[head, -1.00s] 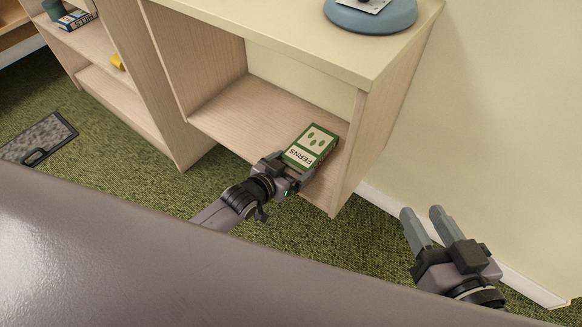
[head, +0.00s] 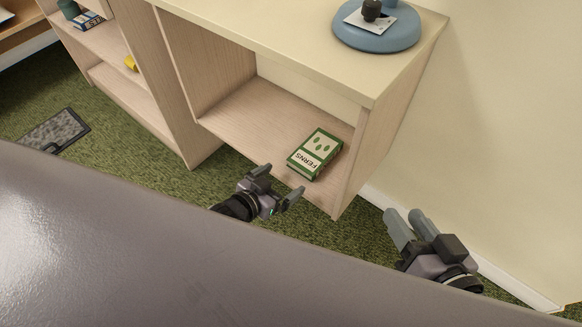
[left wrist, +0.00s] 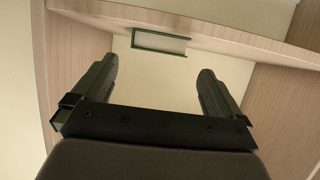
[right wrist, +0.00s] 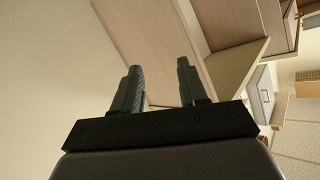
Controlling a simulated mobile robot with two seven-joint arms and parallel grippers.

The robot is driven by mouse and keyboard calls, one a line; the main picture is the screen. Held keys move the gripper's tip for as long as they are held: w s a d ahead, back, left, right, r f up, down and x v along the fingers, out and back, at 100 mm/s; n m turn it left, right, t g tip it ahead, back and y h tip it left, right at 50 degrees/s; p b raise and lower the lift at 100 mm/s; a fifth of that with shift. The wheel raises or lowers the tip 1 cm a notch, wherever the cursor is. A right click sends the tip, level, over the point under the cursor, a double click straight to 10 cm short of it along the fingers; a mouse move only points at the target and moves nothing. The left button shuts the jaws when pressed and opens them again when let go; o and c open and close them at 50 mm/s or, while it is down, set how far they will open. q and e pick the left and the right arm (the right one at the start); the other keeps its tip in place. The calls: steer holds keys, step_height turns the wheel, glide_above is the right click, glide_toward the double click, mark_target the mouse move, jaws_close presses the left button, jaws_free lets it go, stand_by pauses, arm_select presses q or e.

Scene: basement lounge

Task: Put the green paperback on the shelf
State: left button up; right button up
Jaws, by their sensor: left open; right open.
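The green paperback (head: 315,153), with a white "FERNS" label, lies flat on the wooden shelf (head: 250,115) of the open cabinet, near its right side wall. Its edge also shows in the left wrist view (left wrist: 160,43), beyond the fingertips. My left gripper (head: 280,183) is open and empty, in front of the shelf's front edge and apart from the book. My right gripper (head: 405,222) is open and empty, to the right of the cabinet, over the floor by the wall.
A blue round base (head: 377,35) with a white card stands on the cabinet top. A bookcase (head: 120,85) at the left holds a book (head: 88,20) and a small yellow thing (head: 131,63). A grey mat (head: 55,131) lies on the green carpet.

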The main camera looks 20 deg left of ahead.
arm_select(q)
steer(key=p+v, duration=0.1)
steer(key=v, duration=0.3)
steer(key=shift+s+a+r, duration=0.1)
steer(key=shift+s+r, duration=0.05)
steer(key=shift+s, duration=0.1)
arm_select(e)
steer(key=shift+s+d+r+g, duration=0.1)
steer(key=shift+d+r+g, duration=0.05)
steer(key=shift+g, duration=0.15)
arm_select(q)
steer(key=shift+s, duration=0.1)
